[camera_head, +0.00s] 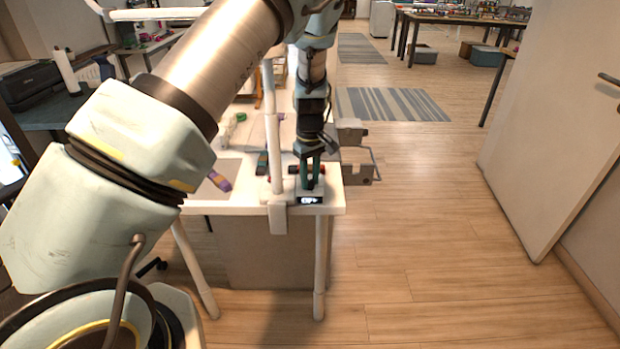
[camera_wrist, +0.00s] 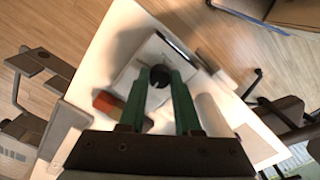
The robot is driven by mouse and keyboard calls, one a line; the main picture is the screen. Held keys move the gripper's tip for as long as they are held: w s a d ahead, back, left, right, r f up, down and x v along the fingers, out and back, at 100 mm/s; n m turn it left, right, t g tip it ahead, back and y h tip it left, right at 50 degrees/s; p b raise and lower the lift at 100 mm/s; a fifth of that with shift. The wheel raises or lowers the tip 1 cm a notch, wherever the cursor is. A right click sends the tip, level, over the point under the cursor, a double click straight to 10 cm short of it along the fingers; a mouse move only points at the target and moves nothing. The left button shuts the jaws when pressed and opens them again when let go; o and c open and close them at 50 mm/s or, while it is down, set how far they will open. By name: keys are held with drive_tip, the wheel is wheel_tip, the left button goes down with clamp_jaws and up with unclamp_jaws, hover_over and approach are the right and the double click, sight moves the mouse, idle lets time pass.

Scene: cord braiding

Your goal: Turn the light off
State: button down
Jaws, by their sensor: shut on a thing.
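My gripper (camera_head: 309,178) points down over the front right corner of the white table (camera_head: 235,208). Its two green fingers are closed on a round black knob (camera_wrist: 160,78) in the wrist view. The knob sits on a pale, flat control box (camera_head: 310,192), which has a small dark display (camera_head: 308,200) on its front. The display has glowing characters that look like "OFF", but they are too small to be sure. In the head view the fingers hide the knob.
A white post (camera_head: 273,150) is clamped at the table edge, just left of my gripper. A reddish block (camera_wrist: 108,103) lies beside the fingers. A grey metal bracket (camera_head: 358,172) sticks out right of the table. Floor to the right is clear up to a door (camera_head: 555,120).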

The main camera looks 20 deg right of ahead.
sight(311, 182)
drive_tip(key=c, duration=0.6)
unclamp_jaws()
drive_tip(key=shift+r, duration=0.15)
drive_tip(key=shift+r+b, duration=1.05)
drive_tip(key=shift+r, duration=2.55)
drive_tip(key=shift+s, duration=0.1)
